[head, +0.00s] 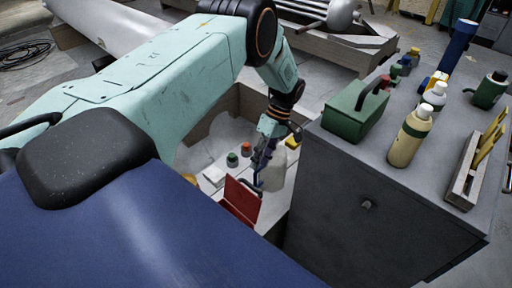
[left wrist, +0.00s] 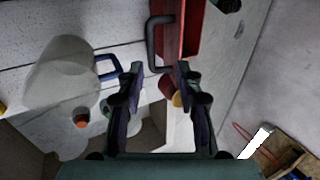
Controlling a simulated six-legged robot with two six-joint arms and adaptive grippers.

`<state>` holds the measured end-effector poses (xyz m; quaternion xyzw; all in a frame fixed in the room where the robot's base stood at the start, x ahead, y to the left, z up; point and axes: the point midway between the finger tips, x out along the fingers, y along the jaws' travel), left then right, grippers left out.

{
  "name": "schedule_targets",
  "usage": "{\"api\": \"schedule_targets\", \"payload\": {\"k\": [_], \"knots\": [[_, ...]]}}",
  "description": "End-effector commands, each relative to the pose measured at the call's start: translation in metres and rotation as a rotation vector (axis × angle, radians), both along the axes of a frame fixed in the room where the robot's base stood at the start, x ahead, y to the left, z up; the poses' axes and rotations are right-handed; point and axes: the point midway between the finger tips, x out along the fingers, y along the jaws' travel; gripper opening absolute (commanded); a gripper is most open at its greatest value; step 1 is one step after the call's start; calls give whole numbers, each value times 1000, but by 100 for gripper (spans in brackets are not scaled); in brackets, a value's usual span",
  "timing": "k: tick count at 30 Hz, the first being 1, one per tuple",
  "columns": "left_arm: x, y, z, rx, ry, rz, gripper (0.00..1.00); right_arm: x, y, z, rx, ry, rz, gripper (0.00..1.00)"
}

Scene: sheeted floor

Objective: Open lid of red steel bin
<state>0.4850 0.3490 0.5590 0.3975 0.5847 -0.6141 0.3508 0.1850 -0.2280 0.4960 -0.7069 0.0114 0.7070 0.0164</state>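The red steel bin (head: 240,200) stands low on a pale surface, in the gap between my left arm and the grey cabinet. In the left wrist view the red bin (left wrist: 187,32) is at the top, with a dark bent handle (left wrist: 152,42) on its left side. I cannot tell clearly how far its lid is raised. My left gripper (head: 263,160) points down just above and beside the bin. In the left wrist view its fingers (left wrist: 159,69) are apart, with the handle's lower end showing between the tips. No grip on it shows. My right gripper is not in view.
A white jug with a blue handle (left wrist: 65,75) stands close to the gripper. Small green and orange-capped items (head: 246,148) are nearby. The grey cabinet (head: 345,205) rises at right, carrying a green toolbox (head: 352,113) and bottles (head: 408,138).

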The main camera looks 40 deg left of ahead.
Motion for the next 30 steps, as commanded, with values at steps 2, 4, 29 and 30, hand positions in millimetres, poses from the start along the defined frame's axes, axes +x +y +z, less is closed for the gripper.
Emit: {"api": "schedule_targets", "payload": {"k": [2,4,29,30], "knots": [[6,0,11,1,-2,0,36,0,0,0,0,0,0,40],[9,-1,18,0,0,-1,36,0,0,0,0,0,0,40],[12,-2,27,-4,-1,-10,2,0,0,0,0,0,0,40],[12,-2,27,-4,-1,-11,0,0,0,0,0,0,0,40]]}}
